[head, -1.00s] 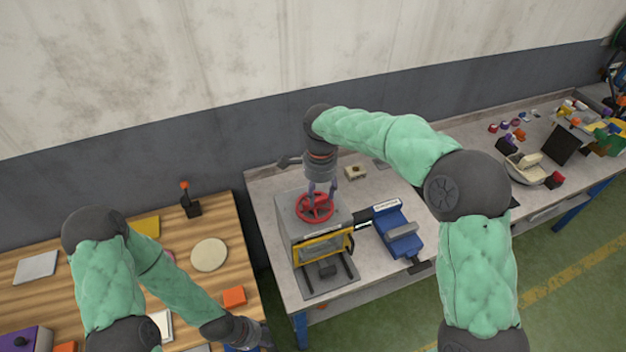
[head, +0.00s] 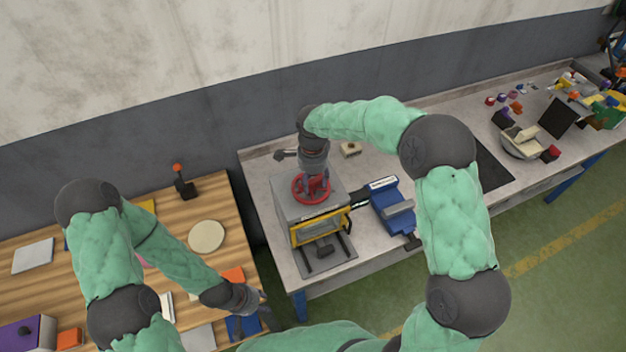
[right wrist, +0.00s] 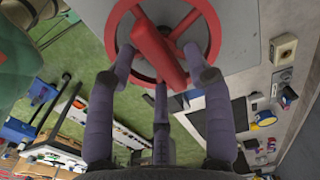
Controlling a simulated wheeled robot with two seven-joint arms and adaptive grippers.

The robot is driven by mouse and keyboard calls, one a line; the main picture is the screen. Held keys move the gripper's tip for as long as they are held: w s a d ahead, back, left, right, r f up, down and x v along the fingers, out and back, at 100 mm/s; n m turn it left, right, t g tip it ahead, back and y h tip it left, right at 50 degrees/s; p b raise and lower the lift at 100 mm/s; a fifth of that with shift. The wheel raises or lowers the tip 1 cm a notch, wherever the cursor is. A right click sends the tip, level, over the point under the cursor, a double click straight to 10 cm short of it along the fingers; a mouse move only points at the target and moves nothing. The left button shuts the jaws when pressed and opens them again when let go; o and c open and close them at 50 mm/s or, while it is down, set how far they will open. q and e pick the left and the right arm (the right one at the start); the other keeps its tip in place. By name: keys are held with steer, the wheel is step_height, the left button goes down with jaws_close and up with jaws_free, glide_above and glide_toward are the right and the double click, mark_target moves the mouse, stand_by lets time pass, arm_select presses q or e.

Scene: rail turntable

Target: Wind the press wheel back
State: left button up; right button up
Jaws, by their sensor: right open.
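The red press wheel (head: 311,188) lies flat on top of the grey press (head: 290,209), which stands on the grey bench and has a yellow frame on its front. My right gripper (head: 314,183) points down over the wheel. In the right wrist view the wheel (right wrist: 203,19) shows its spokes and a red handle (right wrist: 158,54) sticking up toward me. The open fingers of my right gripper (right wrist: 163,80) stand on both sides of that handle; I cannot tell whether they touch it. My left gripper (head: 258,306) is low over the wooden table's right edge, its fingers too small to judge.
A blue vise-like device (head: 394,210) stands just right of the press. A small beige block (head: 350,149) lies behind it. The wooden table (head: 215,205) at the left holds a cream disc (head: 206,236) and a dark lever stand (head: 184,187).

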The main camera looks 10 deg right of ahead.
steer(key=shift+w+f, duration=0.1)
steer(key=shift+f, duration=0.4)
jaws_close()
